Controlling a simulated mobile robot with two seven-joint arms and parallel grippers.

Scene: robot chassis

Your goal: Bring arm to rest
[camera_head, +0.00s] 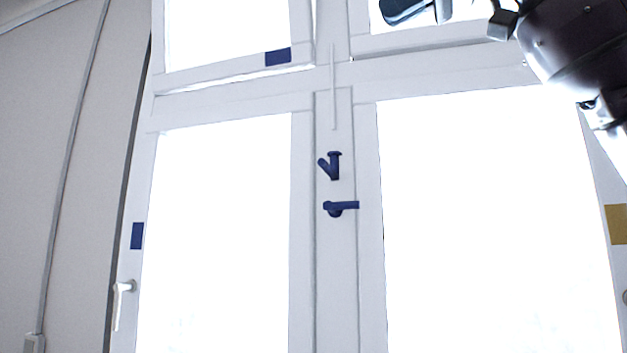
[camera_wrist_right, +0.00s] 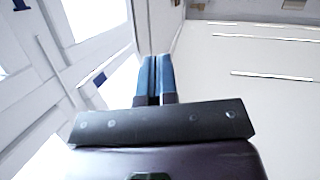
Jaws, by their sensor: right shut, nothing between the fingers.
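My right gripper (camera_head: 405,10) is at the top of the head view, in front of the upper right window pane. Its dark arm comes in from the top right corner and the gripper is partly cut off by the top edge. In the right wrist view my right gripper (camera_wrist_right: 156,78) points upward in the picture, with its two blue fingers side by side and nothing between them. My left gripper is in neither view.
A white window frame (camera_head: 336,260) with bright panes fills most of the head view. Dark blue handles (camera_head: 334,167) sit on its middle post, and a white handle (camera_head: 123,290) at lower left. A grey wall (camera_head: 40,150) with a cable is at left. No table shows.

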